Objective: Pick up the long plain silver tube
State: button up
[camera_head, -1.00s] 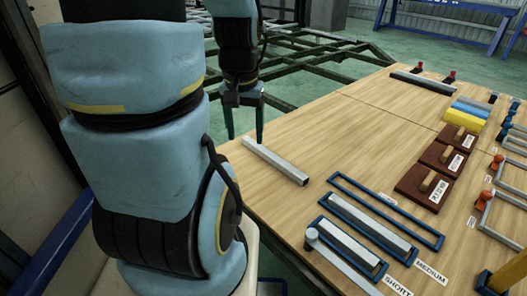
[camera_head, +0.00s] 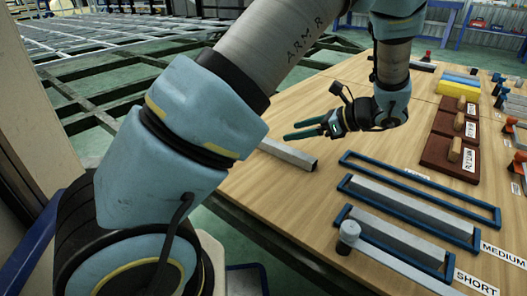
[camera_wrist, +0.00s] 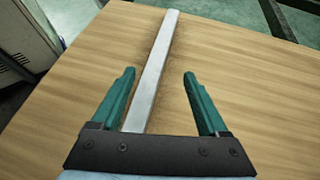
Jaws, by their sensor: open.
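The long plain silver tube (camera_head: 288,153) lies flat on the wooden table near its left edge in the head view. My gripper (camera_head: 293,130) is above it, with its teal fingers pointing left, and is open and empty. In the wrist view the tube (camera_wrist: 156,62) runs lengthwise between the two fingers (camera_wrist: 160,73), closer to the left one. Its near end is hidden behind the gripper body. The fingers do not appear to touch it.
Blue frames stand to the right: an empty one (camera_head: 350,161), one holding a medium tube (camera_head: 408,206) and one with a short tube (camera_head: 395,241). Bare table surrounds the silver tube.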

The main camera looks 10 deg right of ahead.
aim_at(265, 139)
jog(key=b+x, duration=0.1)
jog(key=x, duration=0.4)
jog(key=shift+a+f+b, duration=0.1)
jog(key=shift+f+b, duration=0.05)
jog(key=shift+b, duration=0.25)
jog(key=b+x, duration=0.2)
jog(key=x, duration=0.2)
jog(key=shift+f+b, duration=0.15)
jog(key=shift+b, duration=0.25)
jog(key=shift+w+a+f, duration=0.15)
jog(key=shift+w+a, duration=0.1)
jog(key=shift+a, duration=0.15)
grip_shut()
